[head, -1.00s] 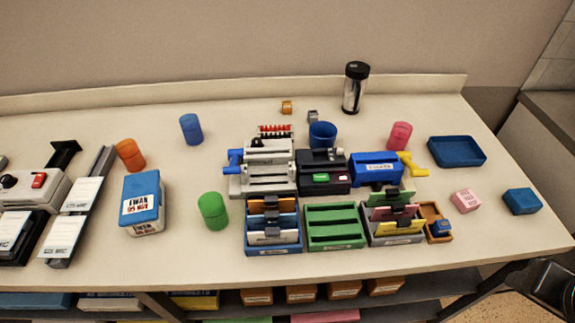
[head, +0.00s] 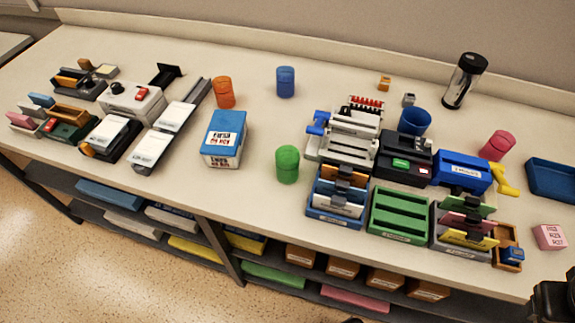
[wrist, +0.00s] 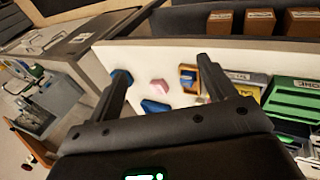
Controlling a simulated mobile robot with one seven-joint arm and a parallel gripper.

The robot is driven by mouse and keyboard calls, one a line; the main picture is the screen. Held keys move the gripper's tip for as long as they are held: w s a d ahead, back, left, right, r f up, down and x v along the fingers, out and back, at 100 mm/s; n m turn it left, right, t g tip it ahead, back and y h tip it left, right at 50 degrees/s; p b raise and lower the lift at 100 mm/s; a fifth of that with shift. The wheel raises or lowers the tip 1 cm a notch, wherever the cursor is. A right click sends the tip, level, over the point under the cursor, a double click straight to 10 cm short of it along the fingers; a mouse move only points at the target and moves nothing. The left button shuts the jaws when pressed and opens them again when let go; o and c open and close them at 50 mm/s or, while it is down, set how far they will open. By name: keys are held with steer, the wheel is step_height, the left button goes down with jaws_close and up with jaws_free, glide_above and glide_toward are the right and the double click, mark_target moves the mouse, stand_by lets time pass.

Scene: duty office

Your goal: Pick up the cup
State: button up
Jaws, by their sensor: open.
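A blue open-topped cup (head: 414,121) stands upright toward the back of the table in the head view. It is behind a black device with a green label (head: 404,163) and right of a grey device with red parts (head: 347,137). In the wrist view I cannot make out the cup. My gripper (wrist: 163,82) is open, with its two fingers apart and nothing held between them. It looks over the right end of the table, far from the cup.
Near the cup are a small grey block (head: 408,99), a black-lidded tumbler (head: 464,81) and a pink canister (head: 497,146). A blue box (head: 462,172) and green tray (head: 399,213) stand in front. Bare tabletop lies around the green canister (head: 287,164).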

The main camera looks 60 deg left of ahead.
steer(key=w+a+f+n+t, duration=0.2)
steer(key=a+n+t, duration=0.1)
steer(key=a+n, duration=0.9)
steer(key=n+t+y, duration=0.5)
steer(key=n+y, duration=0.3)
steer(key=n, duration=0.8)
glide_toward(291, 149)
steer(key=w+d+r, duration=0.1)
steer(key=w+d, duration=0.3)
steer(key=w+d+r, duration=0.1)
steer(key=w+d, duration=0.2)
steer(key=w, duration=0.2)
steer(key=w+d+r, duration=0.1)
steer(key=w+d, duration=0.3)
steer(key=w, duration=0.1)
steer(key=shift+w+d, duration=0.1)
steer(key=shift+d, duration=0.2)
steer(key=s+a+f+n+g+y, duration=0.25)
steer(key=s+a+n+y, duration=0.4)
steer(key=s, duration=0.65)
steer(key=shift+n+h, duration=0.45)
steer(key=shift+h, duration=0.2)
steer(key=x, duration=1.1)
steer(key=shift+s+a+f, duration=0.3)
steer(key=shift+f, duration=0.1)
steer(key=shift+c, duration=0.2)
